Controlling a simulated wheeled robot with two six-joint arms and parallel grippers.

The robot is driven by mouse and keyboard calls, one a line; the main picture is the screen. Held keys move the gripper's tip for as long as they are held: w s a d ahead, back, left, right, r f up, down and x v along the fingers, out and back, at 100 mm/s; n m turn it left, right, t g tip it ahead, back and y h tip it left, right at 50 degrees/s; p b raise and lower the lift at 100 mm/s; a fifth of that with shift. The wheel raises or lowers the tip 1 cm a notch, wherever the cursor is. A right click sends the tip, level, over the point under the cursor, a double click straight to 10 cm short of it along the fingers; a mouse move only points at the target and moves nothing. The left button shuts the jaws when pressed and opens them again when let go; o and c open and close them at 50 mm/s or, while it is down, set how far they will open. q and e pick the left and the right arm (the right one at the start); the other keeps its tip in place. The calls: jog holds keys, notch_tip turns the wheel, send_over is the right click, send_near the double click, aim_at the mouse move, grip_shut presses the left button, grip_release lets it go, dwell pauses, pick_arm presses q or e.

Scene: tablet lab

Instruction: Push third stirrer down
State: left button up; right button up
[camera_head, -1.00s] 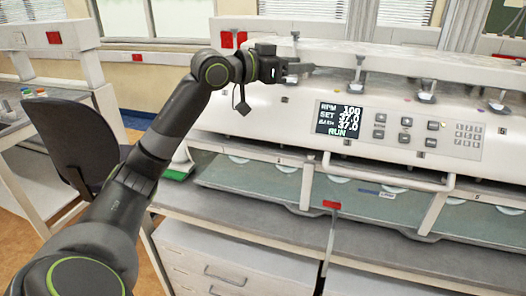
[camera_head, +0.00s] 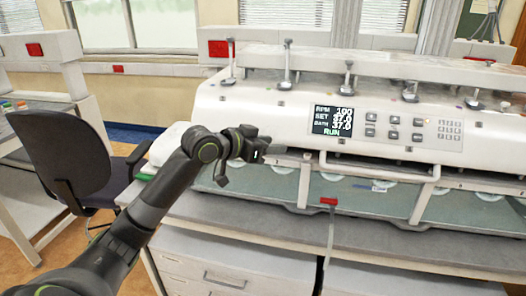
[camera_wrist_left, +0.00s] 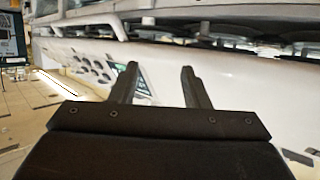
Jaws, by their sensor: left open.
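A white shaker-bath machine (camera_head: 270,110) has a row of upright metal stirrers along its top. The third from the left (camera_head: 347,76) stands to the right of the second (camera_head: 287,64) and left of the fourth (camera_head: 411,90). The third looks shorter than the first (camera_head: 230,62) and second, and taller than the fourth and fifth (camera_head: 474,99). My left gripper (camera_head: 264,148) is in front of the machine's lower left front, below the stirrers, open and empty. In the left wrist view its two fingers (camera_wrist_left: 160,78) are apart before the white front. My right gripper is not in view.
The display (camera_head: 332,121) and buttons are on the machine's front, with a white handle bar (camera_head: 380,172) below. A dark chair (camera_head: 65,150) stands at the left.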

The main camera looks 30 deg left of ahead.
pick_arm(q)
jog(key=shift+s+f, duration=0.25)
jog(key=shift+f, duration=0.35)
